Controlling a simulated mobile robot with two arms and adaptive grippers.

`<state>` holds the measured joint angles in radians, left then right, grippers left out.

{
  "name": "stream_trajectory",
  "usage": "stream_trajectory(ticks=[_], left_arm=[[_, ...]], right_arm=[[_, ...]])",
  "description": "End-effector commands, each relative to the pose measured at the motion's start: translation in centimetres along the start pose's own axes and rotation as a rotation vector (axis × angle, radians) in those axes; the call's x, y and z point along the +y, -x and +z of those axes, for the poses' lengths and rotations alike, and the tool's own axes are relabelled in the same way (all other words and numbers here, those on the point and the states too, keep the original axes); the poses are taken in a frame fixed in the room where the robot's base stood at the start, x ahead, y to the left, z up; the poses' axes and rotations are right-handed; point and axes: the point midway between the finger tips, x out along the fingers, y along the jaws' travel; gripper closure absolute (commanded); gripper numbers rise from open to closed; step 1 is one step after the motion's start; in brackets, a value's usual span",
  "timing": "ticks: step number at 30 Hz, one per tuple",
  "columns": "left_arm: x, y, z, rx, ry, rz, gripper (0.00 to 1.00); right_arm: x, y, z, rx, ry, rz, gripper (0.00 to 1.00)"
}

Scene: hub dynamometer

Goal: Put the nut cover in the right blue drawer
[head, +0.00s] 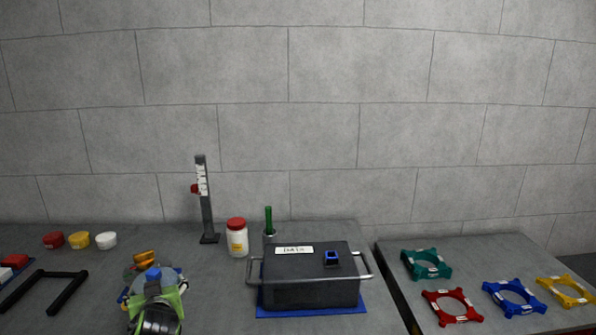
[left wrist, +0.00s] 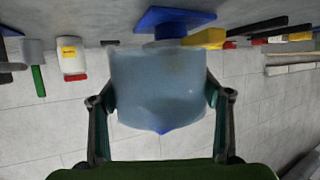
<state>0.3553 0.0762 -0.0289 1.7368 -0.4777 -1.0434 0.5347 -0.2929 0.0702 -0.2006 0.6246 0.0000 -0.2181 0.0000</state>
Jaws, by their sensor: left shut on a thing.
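My left gripper (head: 156,290) is over the left bench in the head view, seen from behind. In the left wrist view its two fingers (left wrist: 160,97) stand on either side of a translucent blue-grey, cup-like piece with a pointed blue end, which I take to be the nut cover (left wrist: 158,80). The gripper is shut on it. No blue drawer can be made out in either view. My right gripper is not in view.
A dark box (head: 310,290) with side handles sits on a blue mat. A white jar with red lid (head: 237,238) and an upright gauge (head: 206,200) stand behind. Red, yellow and white caps (head: 79,240) are at left. The right bench holds several coloured rings (head: 452,306).

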Motion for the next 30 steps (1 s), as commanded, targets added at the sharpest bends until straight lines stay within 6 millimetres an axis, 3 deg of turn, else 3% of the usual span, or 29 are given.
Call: stream_trajectory(ticks=[3,6,17,23,30], left_arm=[[-0.4,0.9,3.3,-0.005,-0.047,0.112,0.52],[-0.4,2.2,5.0,-0.002,-0.092,0.218,0.52],[0.1,8.1,8.2,0.001,-0.236,0.564,0.52],[0.6,13.6,8.7,0.001,-0.334,0.795,0.52],[1.1,23.4,8.5,0.001,-0.479,1.125,0.52]], right_arm=[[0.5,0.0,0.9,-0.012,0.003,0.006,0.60],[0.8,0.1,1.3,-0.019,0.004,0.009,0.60],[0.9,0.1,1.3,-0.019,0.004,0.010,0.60],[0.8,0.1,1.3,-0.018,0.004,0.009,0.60],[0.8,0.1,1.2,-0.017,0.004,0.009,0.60]])
